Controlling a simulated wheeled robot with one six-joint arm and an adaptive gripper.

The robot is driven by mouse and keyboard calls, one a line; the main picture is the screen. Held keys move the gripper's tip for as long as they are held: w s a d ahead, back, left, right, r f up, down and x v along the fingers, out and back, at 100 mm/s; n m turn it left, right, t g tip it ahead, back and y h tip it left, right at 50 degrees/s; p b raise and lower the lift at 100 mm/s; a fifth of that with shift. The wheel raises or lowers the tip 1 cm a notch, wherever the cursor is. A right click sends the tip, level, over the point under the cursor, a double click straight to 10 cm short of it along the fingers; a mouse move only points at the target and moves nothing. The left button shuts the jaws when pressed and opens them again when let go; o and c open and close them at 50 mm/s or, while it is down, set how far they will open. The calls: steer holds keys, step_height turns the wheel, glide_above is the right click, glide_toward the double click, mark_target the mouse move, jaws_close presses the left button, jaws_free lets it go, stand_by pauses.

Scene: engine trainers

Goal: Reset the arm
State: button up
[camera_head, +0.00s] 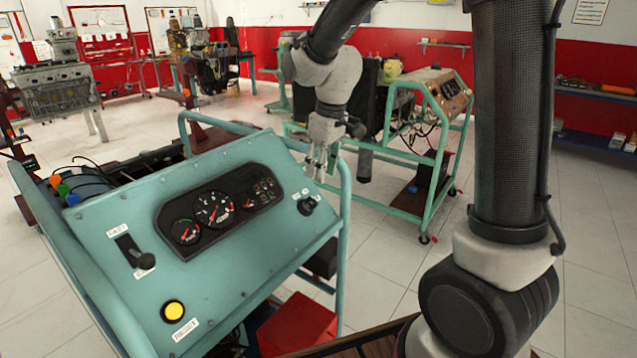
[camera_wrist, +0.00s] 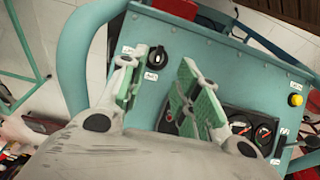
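My arm reaches over from the right in the head view, and my gripper (camera_head: 318,160) hangs just beyond the top right edge of the teal control panel (camera_head: 130,215). In the wrist view my gripper (camera_wrist: 160,95) has its two green-padded fingers spread apart with nothing between them. A black rotary knob (camera_wrist: 157,58) on the panel shows beyond the gap between the fingers. The same knob (camera_head: 306,205) is at the panel's right side in the head view, below my gripper and apart from it.
The panel carries gauges (camera_head: 213,208), a black lever (camera_head: 130,250) and a yellow button (camera_head: 173,311). A teal tube rail (camera_head: 344,225) runs beside the panel. A red box (camera_head: 298,325) sits below. Another engine trainer (camera_head: 440,95) stands behind; open tiled floor lies at right.

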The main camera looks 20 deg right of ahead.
steer(key=shift+r, duration=0.4)
steer(key=s+d+r+m+t, duration=0.1)
steer(key=s+d+r+m, duration=0.1)
steer(key=s, duration=0.6)
steer(key=s+d+r+m+t, duration=0.1)
steer(key=s+d+r+m, duration=0.2)
steer(key=s+d, duration=0.4)
steer(key=s+d+r+m+h, duration=0.1)
steer(key=s+d+r, duration=0.3)
steer(key=s, duration=0.5)
steer(key=shift+s+d+m+t, duration=0.25)
steer(key=shift+m+t, duration=0.15)
steer(key=shift+m, duration=0.3)
